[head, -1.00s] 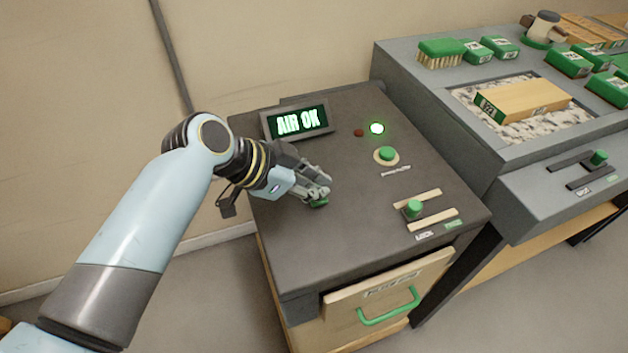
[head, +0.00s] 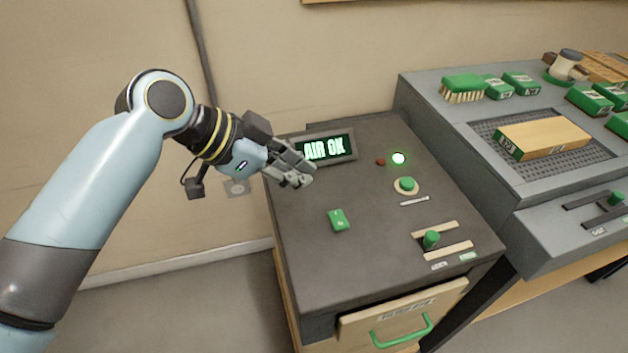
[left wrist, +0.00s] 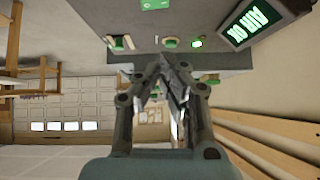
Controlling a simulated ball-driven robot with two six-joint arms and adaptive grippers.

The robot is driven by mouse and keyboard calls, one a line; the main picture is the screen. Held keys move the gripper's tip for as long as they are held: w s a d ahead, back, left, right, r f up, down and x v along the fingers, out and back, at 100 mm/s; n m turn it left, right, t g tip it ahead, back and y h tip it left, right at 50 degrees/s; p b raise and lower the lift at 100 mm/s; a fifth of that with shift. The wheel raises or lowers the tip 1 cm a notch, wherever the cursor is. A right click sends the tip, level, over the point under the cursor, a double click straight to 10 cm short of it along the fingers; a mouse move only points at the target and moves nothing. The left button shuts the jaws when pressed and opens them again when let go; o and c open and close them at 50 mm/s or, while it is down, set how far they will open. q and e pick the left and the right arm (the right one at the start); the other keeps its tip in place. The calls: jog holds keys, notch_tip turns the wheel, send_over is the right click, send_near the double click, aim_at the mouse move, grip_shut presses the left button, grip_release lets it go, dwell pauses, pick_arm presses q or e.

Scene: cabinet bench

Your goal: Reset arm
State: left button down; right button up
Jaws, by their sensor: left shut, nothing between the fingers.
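My left gripper (head: 304,180) is shut and empty. In the head view it hangs in front of the left part of the display (head: 325,149), which reads "AIR OK" in green. A green rocker switch (head: 338,220) on the dark cabinet top (head: 370,255) is uncovered, below and right of the fingertips and apart from them. In the left wrist view the closed fingers (left wrist: 163,65) fill the middle, and the display (left wrist: 256,23) shows upside down at the upper right. My right gripper is not in view.
The cabinet top also holds a lit green lamp (head: 398,158), a dark red lamp (head: 380,162), a green button (head: 406,185) and a green slider knob (head: 431,239). A drawer with a green handle (head: 402,331) is in front. A grey bench (head: 440,110) with a wooden block (head: 543,138) stands right.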

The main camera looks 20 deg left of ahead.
pick_arm(q)
jog(key=shift+r, duration=0.1)
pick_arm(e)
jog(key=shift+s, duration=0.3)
pick_arm(q)
jog(key=s+a+n+g+y, duration=0.1)
jog(key=s+a+n+y, duration=0.4)
jog(key=s, duration=0.5)
jog(key=s+a+n+g+y, duration=0.1)
jog(key=s+a+n+y, duration=0.2)
jog(key=s+a+n, duration=0.5)
jog(key=s+a+f+m+g+b, duration=0.1)
jog(key=s+f+b, duration=0.1)
jog(key=f, duration=1.3)
jog(key=s+f+m+b, duration=0.1)
jog(key=s+f+b, duration=0.15)
jog(key=f, duration=1.15)
jog(key=s+a+f+g+b, duration=0.1)
jog(key=s+f+b, duration=0.3)
jog(key=s+f, duration=1.4)
notch_tip(320, 180, down, 3)
jog(key=shift+a+f+g, duration=0.15)
jog(key=shift+f+g, duration=0.05)
jog(key=shift+g, duration=0.1)
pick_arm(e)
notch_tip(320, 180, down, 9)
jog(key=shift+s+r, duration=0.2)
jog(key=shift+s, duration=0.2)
